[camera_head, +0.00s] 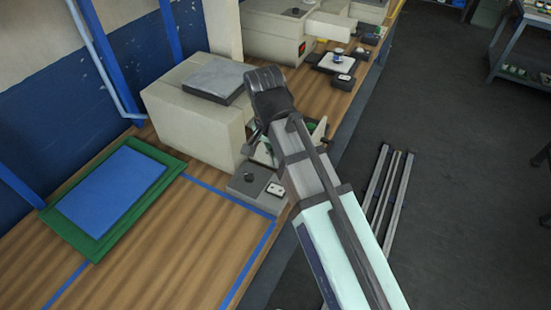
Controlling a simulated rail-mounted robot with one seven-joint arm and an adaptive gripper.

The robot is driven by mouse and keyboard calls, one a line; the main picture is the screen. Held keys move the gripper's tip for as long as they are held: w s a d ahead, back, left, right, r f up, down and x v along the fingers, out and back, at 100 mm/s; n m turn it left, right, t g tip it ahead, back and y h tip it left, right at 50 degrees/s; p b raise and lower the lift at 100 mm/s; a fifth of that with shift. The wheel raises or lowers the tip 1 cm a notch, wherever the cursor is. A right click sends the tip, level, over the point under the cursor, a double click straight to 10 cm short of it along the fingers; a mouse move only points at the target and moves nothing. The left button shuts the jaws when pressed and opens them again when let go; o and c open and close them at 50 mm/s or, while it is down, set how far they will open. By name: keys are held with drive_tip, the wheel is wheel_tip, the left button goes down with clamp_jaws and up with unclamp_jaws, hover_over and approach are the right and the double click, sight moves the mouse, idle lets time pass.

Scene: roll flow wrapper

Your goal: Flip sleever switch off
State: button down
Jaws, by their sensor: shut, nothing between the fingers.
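The nearest machine is a cream box (190,120) with a grey top plate, standing on the wooden bench. At its front right corner sits a grey control block (245,185) with a round dark knob and a small white switch plate (275,189). I cannot tell from any label which machine is the sleever, and the switch position is too small to read. My gripper (246,149) is small and dark in this view, beside the machine's right side and above the control block. It looks shut and empty. My arm hides part of the machine's right side.
A blue mat in a green tray (75,225) lies on the bench at left. Metal rails (390,185) lie on the dark floor at right. The bench front is clear.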

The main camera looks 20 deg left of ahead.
sight(280, 190)
drive_tip(key=f+p, duration=0.1)
drive_tip(key=f, duration=0.2)
drive_tip(key=d+f, duration=0.1)
drive_tip(key=f, duration=0.3)
drive_tip(key=f+p, duration=0.1)
drive_tip(key=f, duration=0.3)
drive_tip(key=shift+s+d+p, duration=0.15)
drive_tip(key=shift+s+p, duration=0.05)
drive_tip(key=shift+p, duration=0.1)
drive_tip(key=shift+w+f, duration=0.1)
